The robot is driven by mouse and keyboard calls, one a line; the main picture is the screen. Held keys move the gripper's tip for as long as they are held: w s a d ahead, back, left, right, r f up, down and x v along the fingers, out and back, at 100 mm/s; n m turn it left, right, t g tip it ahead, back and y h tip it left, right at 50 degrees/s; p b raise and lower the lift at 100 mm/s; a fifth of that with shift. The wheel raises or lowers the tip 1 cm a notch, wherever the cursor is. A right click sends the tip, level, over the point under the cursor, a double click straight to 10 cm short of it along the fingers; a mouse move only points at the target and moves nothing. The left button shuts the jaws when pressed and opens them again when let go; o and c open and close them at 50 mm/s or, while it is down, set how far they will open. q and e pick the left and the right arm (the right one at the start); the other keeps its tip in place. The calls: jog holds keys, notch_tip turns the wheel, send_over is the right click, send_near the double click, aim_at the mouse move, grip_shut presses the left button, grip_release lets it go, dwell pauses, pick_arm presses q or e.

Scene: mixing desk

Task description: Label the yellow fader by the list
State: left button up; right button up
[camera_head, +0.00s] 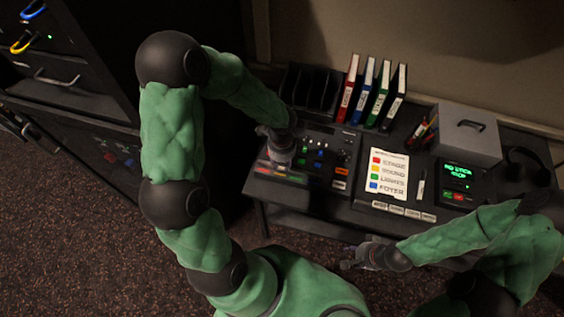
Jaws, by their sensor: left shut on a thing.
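The list (375,185) is a white card on the desk. Its rows pair red with STAGE, yellow with what looks like SOUND, green with LIGHTS and blue with FOYER. The dark mixer (343,141) stands left of it, with small coloured caps and buttons. My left gripper (280,164) points down at the mixer's front left, over a strip of coloured marks (289,178). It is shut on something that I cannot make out. The yellow fader is not clearly visible. Several small pale labels (396,210) lie in a row below the list. My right gripper (348,265) is low, before the desk; its jaws are unclear.
Red, blue, green and black binders (365,92) stand at the back beside a dark rack (311,91). A grey box (468,134), a lit green display (458,170) and a pen holder (422,137) fill the right side. A dark cabinet (62,97) stands left.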

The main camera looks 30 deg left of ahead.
pick_arm(q)
jog(key=shift+f, duration=0.15)
jog(key=o, duration=0.9)
notch_tip(320, 180, up, 12)
dwell(0.4)
